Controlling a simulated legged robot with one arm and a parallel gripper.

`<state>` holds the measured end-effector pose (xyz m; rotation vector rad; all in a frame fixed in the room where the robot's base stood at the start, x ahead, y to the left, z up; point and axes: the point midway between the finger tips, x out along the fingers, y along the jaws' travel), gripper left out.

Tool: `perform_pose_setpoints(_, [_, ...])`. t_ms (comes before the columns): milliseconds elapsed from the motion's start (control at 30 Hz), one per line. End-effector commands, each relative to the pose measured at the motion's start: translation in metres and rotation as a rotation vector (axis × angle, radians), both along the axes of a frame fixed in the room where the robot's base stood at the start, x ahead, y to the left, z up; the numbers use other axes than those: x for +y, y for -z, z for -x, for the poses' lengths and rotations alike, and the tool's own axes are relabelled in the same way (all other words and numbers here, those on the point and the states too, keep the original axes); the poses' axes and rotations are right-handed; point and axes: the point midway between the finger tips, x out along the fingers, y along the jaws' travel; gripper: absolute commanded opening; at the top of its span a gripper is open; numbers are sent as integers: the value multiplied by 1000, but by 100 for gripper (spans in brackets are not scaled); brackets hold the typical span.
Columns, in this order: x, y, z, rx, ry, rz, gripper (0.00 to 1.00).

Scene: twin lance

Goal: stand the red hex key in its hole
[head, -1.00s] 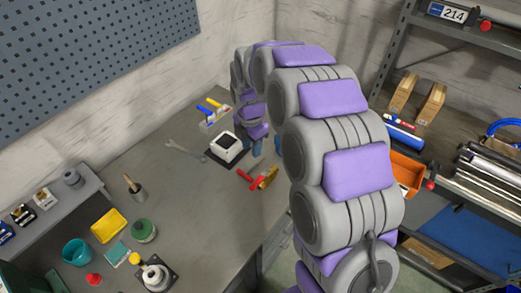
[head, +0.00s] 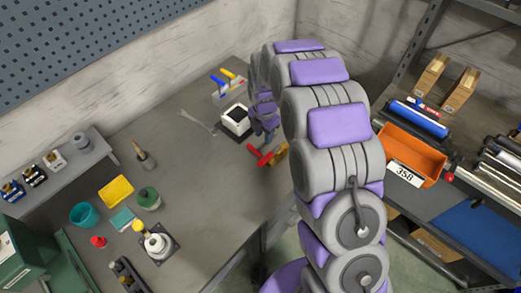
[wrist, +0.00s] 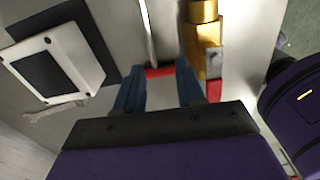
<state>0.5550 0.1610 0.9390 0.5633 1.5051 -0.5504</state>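The red hex key (head: 260,155) lies on the bench, its red T-handle just in front of my gripper in the head view. In the wrist view, its red handle (wrist: 159,72) shows at the gap between my fingertips, with a thin silver shaft (wrist: 148,30) running away from it. My gripper (wrist: 160,72) has its two blue fingers apart; contact with the handle cannot be made out. A small pale rack (head: 228,90) at the back of the bench holds a blue-handled and a yellow-handled key. The empty hole cannot be made out.
A brass-coloured tool (wrist: 203,38) lies close beside the red key. A white box with a dark top (head: 235,121) stands behind it, with a wrench (head: 197,122) to the left. Cups, a yellow tray (head: 116,190) and bottles stand front left. The bench middle is clear.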

Motion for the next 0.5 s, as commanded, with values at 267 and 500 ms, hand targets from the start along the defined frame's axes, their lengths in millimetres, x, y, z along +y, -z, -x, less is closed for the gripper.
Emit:
perform_pose_setpoints(267, [1, 21, -1, 0, 0, 1, 38])
perform_pose_setpoints(500, [-5, 55, -3, 1, 0, -6, 38])
